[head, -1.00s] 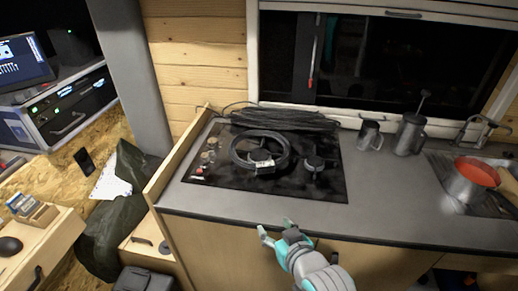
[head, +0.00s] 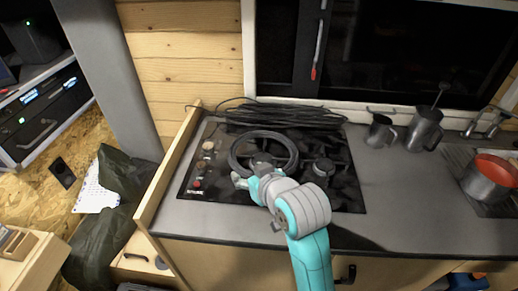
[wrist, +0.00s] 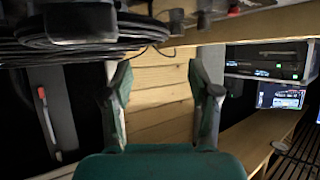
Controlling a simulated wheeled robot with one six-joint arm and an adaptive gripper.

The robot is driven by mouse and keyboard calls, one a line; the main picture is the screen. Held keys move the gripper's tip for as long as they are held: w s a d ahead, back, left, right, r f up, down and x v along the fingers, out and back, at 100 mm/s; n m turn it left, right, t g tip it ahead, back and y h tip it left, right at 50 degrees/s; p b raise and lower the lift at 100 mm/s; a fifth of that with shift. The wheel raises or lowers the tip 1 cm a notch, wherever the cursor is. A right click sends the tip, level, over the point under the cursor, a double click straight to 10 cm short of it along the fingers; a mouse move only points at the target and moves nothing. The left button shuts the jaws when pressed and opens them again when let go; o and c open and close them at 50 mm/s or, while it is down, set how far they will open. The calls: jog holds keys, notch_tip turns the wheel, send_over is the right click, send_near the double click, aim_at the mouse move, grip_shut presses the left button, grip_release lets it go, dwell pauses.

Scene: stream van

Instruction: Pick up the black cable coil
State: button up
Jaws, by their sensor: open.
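The black cable coil (head: 262,135) lies as a round ring on the dark stove top (head: 205,185). My gripper (head: 250,179) is at the near edge of the coil in the head view and hides part of that edge. It is open, and nothing is held. I cannot tell whether it touches the coil. In the wrist view, my gripper's fingers (wrist: 162,82) are apart with wooden wall planks behind them. Dark looped cable (wrist: 75,40) shows at the upper left there; I cannot tell for sure whether it is the coil.
A loose bundle of black cable (head: 285,113) lies behind the coil along the wall. Stove knobs (head: 208,147) and a burner (head: 324,168) flank the coil. A wooden side board (head: 168,170) bounds the counter's left. A metal mug (head: 380,132) stands right; the counter before it (head: 410,195) is clear.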

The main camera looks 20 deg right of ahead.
aim_at(238, 165)
jog(key=x, duration=1)
grip_shut()
